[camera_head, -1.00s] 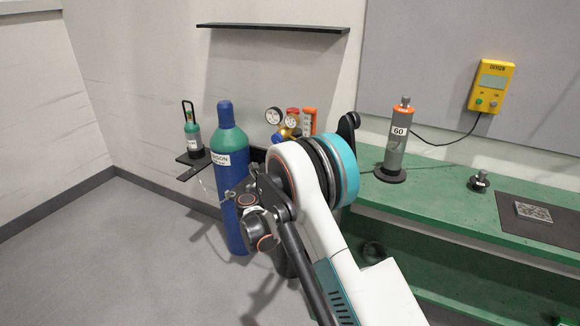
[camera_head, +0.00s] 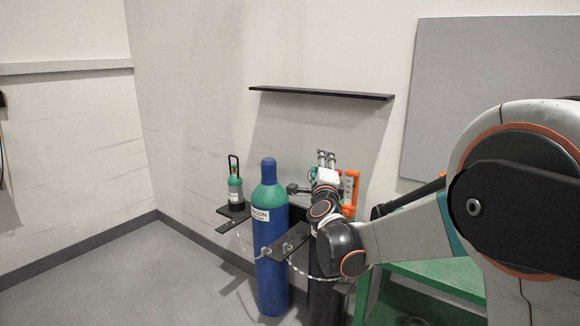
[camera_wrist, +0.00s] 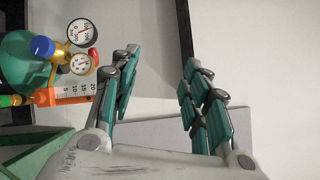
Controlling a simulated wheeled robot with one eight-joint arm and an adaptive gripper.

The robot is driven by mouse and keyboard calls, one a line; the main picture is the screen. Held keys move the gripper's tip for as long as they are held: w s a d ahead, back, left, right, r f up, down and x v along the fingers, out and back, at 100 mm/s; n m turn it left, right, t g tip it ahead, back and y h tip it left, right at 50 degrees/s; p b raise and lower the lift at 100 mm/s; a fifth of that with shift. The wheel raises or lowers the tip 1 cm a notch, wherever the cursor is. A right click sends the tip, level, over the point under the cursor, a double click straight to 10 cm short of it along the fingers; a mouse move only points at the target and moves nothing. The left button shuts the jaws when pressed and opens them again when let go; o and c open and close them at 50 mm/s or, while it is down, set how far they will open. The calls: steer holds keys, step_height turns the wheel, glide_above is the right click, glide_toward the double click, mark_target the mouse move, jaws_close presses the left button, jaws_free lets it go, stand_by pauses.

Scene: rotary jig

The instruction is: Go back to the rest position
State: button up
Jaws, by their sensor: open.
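My gripper (camera_head: 326,160) is raised in front of the back wall in the head view, beside the gas cylinders. In the wrist view my gripper (camera_wrist: 160,72) has its two teal-padded fingers spread apart with nothing between them. Behind the gap is pale wall. The large white and dark arm joints fill the right of the head view and hide most of the bench.
A blue cylinder with a green shoulder (camera_head: 271,255) stands left of my wrist. A small green bottle (camera_head: 236,192) sits on a wall bracket. A regulator with gauges (camera_wrist: 82,64) is close left of my fingers. A black shelf (camera_head: 320,92) hangs above. Floor at left is clear.

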steer(key=s+n+g+y, duration=0.5)
steer(key=s+n, duration=0.9)
steer(key=s, duration=0.5)
steer(key=s+d+f+n+g+h, duration=0.1)
steer(key=s+d+f+n+g, duration=0.1)
steer(key=s+f, duration=0.3)
steer(key=s+d+f+n+g+h, duration=0.1)
steer(key=s+d+f+n+g, duration=0.2)
steer(key=s, duration=1)
steer(key=s+d+f+n+g+h, duration=0.2)
steer(key=s+d+f, duration=0.3)
steer(key=s+f, duration=0.2)
steer(key=shift+s+d+g, duration=0.3)
steer(key=shift+s+g, duration=0.1)
steer(key=shift+s, duration=0.5)
